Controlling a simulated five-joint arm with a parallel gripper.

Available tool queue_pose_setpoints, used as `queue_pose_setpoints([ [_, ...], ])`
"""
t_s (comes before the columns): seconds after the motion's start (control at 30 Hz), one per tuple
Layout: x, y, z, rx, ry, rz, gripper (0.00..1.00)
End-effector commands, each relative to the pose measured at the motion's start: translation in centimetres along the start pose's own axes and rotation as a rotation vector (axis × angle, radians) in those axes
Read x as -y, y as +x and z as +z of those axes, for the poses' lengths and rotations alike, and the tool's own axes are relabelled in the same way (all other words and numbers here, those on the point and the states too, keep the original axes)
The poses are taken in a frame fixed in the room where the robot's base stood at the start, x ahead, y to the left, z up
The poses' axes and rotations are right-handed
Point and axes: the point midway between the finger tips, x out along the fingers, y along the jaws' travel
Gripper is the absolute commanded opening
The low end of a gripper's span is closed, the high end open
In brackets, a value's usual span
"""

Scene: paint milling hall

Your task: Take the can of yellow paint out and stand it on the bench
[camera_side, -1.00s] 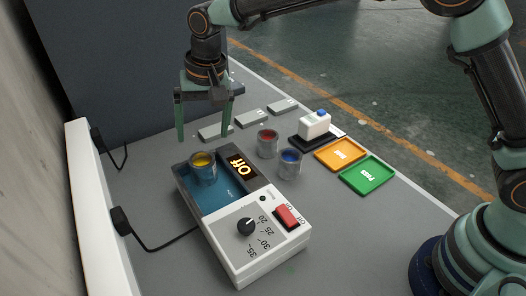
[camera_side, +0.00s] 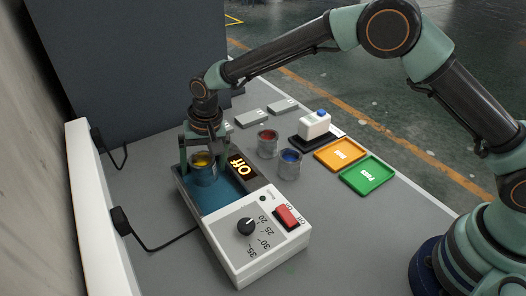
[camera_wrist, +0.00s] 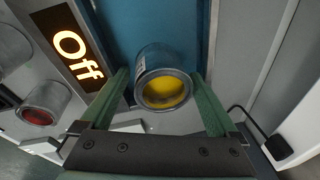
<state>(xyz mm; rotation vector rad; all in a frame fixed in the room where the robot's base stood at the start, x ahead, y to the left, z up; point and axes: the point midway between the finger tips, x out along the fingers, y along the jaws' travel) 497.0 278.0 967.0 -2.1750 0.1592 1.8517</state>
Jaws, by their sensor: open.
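The can of yellow paint (camera_side: 203,164) stands in the blue bath of the white device (camera_side: 262,250), at its far end. In the wrist view the yellow can (camera_wrist: 164,90) lies between my two green fingers. My gripper (camera_side: 203,172) is open, its fingers on either side of the can. In the wrist view my gripper (camera_wrist: 165,100) shows a gap between the can and the fingers, so it does not hold it. The device's display (camera_side: 241,170) reads "Off".
A red paint can (camera_side: 267,144) and a blue paint can (camera_side: 290,165) stand right of the device. An orange tray (camera_side: 340,154), a green tray (camera_side: 367,174) and a white bottle (camera_side: 314,124) on a scale lie beyond. Bare bench (camera_side: 150,195) shows left of the device.

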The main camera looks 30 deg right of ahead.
Motion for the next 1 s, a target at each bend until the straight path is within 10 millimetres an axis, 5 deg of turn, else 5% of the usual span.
queue_pose_setpoints([
  [0.2,0.0,0.1,0.0,0.0,0.0,0.0,0.95],
  [0.43,0.0,0.1,0.0,0.0,0.0,0.0,0.11],
  [0.47,0.0,0.1,0.0,0.0,0.0,0.0,0.08],
  [1.0,0.3,-1.8,-0.3,-0.002,0.0,-0.002,0.08],
])
